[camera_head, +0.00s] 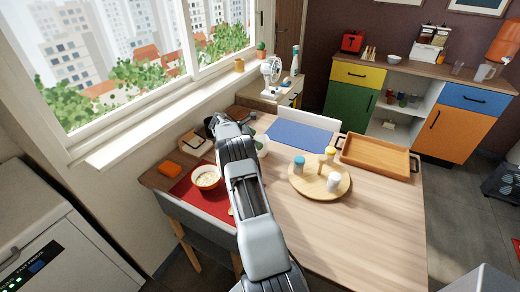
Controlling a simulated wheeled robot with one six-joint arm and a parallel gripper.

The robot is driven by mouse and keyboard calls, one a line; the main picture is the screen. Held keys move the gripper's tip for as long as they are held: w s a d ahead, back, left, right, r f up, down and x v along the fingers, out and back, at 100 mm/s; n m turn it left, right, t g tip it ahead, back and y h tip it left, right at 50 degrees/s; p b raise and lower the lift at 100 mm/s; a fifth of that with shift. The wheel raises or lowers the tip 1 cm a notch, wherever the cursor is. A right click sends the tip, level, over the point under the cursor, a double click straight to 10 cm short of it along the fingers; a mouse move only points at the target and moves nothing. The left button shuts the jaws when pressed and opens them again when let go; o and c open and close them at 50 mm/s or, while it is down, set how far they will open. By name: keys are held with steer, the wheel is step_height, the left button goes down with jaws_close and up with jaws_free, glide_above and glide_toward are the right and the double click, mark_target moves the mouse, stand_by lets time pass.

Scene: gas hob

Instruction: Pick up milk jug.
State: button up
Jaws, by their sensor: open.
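A small white vessel (333,184), which may be the milk jug, stands upright on a round wooden board (308,188) on the table. Its spout and handle are too small to make out. My arm reaches from the bottom middle over the left part of the table. My gripper (220,121) is at its far end, near the window side, open and well to the left of the white vessel. The arm's links hide much of the gripper and the table under it.
A blue-lidded jar (298,166) and a yellow-topped shaker (328,155) share the board. A wooden tray (376,156) lies behind it, a blue mat (298,135) at the back. A bowl (206,177) sits on a red mat at left. The table's front right is clear.

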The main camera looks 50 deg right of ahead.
steer(key=shift+x, duration=1.05)
steer(key=shift+c, duration=0.3)
steer(key=c, duration=1.1)
